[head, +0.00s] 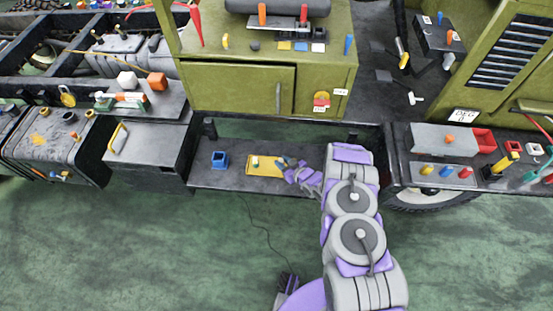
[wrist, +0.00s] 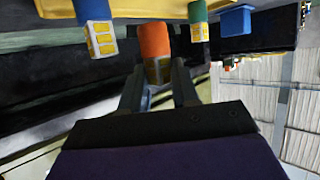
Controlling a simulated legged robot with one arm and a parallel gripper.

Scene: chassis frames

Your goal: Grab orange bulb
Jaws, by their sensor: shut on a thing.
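In the wrist view, the orange bulb (wrist: 155,42) stands between the two fingers of my gripper (wrist: 160,88). The fingers are closed on its lower, pale yellowish end. In the head view, my gripper (head: 283,165) is low over the black shelf, at the right end of a yellow plate (head: 264,172). The orange bulb cannot be made out there; my gripper likely hides it. A blue bulb-like piece (wrist: 97,25) is left of the orange bulb in the wrist view, and a similar greenish-blue one (wrist: 198,14) is to its right.
A blue square holder (head: 219,160) sits left of the yellow plate on the black shelf (head: 215,181). A green cabinet (head: 235,88) rises behind the shelf. A grey box (head: 160,145) is to the left, and a tray of coloured bulbs (head: 445,175) is to the right.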

